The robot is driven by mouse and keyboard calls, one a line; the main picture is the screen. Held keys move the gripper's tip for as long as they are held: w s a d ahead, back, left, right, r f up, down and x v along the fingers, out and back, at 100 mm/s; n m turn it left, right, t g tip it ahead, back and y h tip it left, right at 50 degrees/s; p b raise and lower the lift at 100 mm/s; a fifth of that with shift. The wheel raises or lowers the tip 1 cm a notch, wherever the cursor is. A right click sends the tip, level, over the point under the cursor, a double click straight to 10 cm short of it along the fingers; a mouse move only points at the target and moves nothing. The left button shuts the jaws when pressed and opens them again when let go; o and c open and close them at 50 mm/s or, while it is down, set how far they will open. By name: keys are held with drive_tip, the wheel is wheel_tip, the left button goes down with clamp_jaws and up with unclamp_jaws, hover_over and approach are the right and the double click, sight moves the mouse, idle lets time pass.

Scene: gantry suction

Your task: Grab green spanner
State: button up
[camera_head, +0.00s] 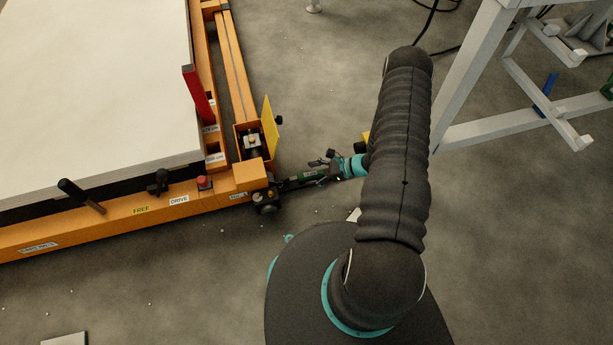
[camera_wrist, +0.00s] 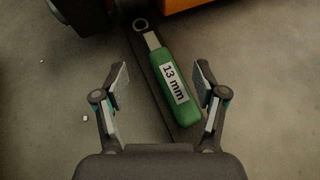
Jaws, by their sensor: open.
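The green spanner (camera_wrist: 171,86) shows in the wrist view, with a green handle labelled "13 mm" and a grey ring end pointing up the picture. It appears to lie on a dark flat strip (camera_wrist: 143,72). My gripper (camera_wrist: 162,80) is open, with one finger on each side of the handle; I see no contact with either finger. In the head view my gripper (camera_head: 318,169) is beside the front corner of the orange trolley, with the small green handle (camera_head: 309,175) at its fingers. My arm hides part of the wrist there.
The orange trolley (camera_head: 145,212) carries a large white slab (camera_head: 90,90) and has a black lever (camera_head: 80,195) and a red button (camera_head: 204,182). A grey metal frame (camera_head: 470,75) stands at the upper right. Open concrete floor lies in front, with small white bits scattered on it.

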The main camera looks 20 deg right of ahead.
sight(302, 176)
drive_tip(key=shift+x, duration=2.7)
drive_tip(key=shift+s, duration=0.1)
clamp_jaws()
